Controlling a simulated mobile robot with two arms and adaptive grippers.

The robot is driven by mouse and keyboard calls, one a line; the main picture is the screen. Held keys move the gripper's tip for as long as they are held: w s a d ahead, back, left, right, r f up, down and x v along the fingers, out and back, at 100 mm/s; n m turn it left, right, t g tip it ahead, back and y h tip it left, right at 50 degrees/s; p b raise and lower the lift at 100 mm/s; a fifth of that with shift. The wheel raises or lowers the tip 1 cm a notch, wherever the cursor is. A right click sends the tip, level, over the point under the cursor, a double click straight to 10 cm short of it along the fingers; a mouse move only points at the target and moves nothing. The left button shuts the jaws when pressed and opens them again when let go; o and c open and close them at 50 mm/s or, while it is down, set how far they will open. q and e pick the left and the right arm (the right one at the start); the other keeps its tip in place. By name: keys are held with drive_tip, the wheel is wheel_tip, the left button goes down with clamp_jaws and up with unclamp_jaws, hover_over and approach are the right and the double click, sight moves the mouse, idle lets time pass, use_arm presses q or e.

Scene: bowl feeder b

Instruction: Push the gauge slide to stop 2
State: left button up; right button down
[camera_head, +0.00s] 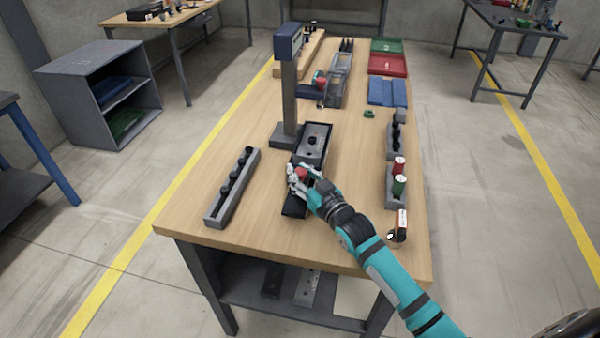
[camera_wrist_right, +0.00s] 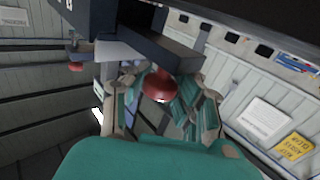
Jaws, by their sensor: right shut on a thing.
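The gauge (camera_head: 313,137), a long dark fixture with a grey top plate and dark holes, lies lengthwise near the table's front middle. A red knob (camera_head: 302,173) shows at its nearer part; I take it to be the slide's handle. My right gripper (camera_head: 301,180) is at this knob and shut on it. In the right wrist view the red knob (camera_wrist_right: 160,84) sits between the two fingers, with a dark bar behind it. The fingers hide much of the slide, and stop marks cannot be read. My left gripper is not in view.
A grey post with a dark head (camera_head: 288,42) stands just behind the gauge. A grey rack (camera_head: 215,216) with black knobs lies to the left. A right-hand rack holds red and green cylinders (camera_head: 399,185). Red (camera_head: 388,65) and blue (camera_head: 387,92) trays lie farther back.

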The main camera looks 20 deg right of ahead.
sight(297, 156)
drive_tip(key=shift+w, duration=0.1)
drive_tip(key=w+d, duration=0.1)
drive_tip(key=w+b, duration=0.1)
drive_tip(key=shift+w+d, duration=0.3)
drive_tip(key=shift+d, duration=0.1)
drive_tip(key=shift+w, duration=0.3)
drive_tip(key=c, duration=1.6)
unclamp_jaws()
drive_tip(key=shift+c, duration=0.2)
drive_tip(key=o, duration=0.7)
drive_tip(key=shift+s+d, duration=0.25)
drive_tip(key=shift+d, duration=0.1)
drive_tip(key=shift+a+r, duration=0.1)
drive_tip(key=shift+s, duration=0.5)
drive_tip(key=s, duration=0.3)
drive_tip(key=s+d, duration=0.1)
drive_tip(key=s, duration=0.3)
drive_tip(key=s+d, duration=0.1)
drive_tip(key=s, duration=0.3)
drive_tip(key=shift+d, duration=0.15)
